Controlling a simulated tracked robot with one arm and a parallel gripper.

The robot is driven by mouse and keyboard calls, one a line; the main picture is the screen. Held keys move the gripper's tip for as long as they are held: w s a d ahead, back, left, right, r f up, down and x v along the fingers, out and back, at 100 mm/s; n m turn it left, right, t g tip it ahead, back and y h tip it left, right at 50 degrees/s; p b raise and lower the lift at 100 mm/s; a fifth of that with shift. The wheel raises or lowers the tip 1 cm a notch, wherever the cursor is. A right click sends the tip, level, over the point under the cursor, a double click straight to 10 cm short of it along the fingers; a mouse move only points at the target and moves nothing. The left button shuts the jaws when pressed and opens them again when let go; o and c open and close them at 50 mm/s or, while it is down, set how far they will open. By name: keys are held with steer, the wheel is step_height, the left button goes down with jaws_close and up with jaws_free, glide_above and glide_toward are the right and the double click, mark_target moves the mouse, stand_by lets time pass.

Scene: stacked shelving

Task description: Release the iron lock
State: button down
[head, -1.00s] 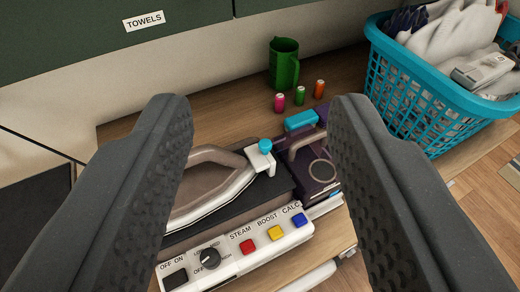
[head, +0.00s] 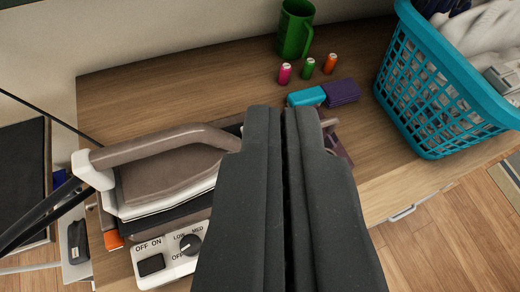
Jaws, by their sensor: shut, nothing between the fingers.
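My gripper (head: 284,115) is shut and empty, its two dark fingers pressed together in the middle of the picture. The iron (head: 165,172), with a brown body and thick brown handle, sits on its station at the left. The station's white control panel (head: 150,264) shows an OFF/ON switch and a black dial (head: 191,244). My fingers cover the front of the iron, the rest of the panel and the place of the white lock with its blue knob. The lock is hidden, so I cannot tell its state.
A turquoise block (head: 306,97) and a purple block (head: 341,92) lie just beyond my fingertips. A turquoise laundry basket (head: 437,115) is at right.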

steer(key=w+a+f+n+g+h+p, duration=0.1)
steer(key=w+f+n+g+p, duration=0.1)
steer(key=f, duration=0.6)
steer(key=w+a+f+n+g+p, duration=0.1)
steer(key=w+f+n+g+p, duration=0.1)
steer(key=w+f+g+p, duration=0.2)
steer(key=w+f+p, duration=0.3)
steer(key=w+f, duration=0.1)
steer(key=w, duration=0.1)
steer(key=shift+a+f+n+g+h, duration=0.25)
steer(key=shift+f+n+g+h, duration=0.1)
steer(key=shift+n+g+h, duration=0.05)
steer(key=shift+w, duration=0.1)
steer(key=x, duration=1)
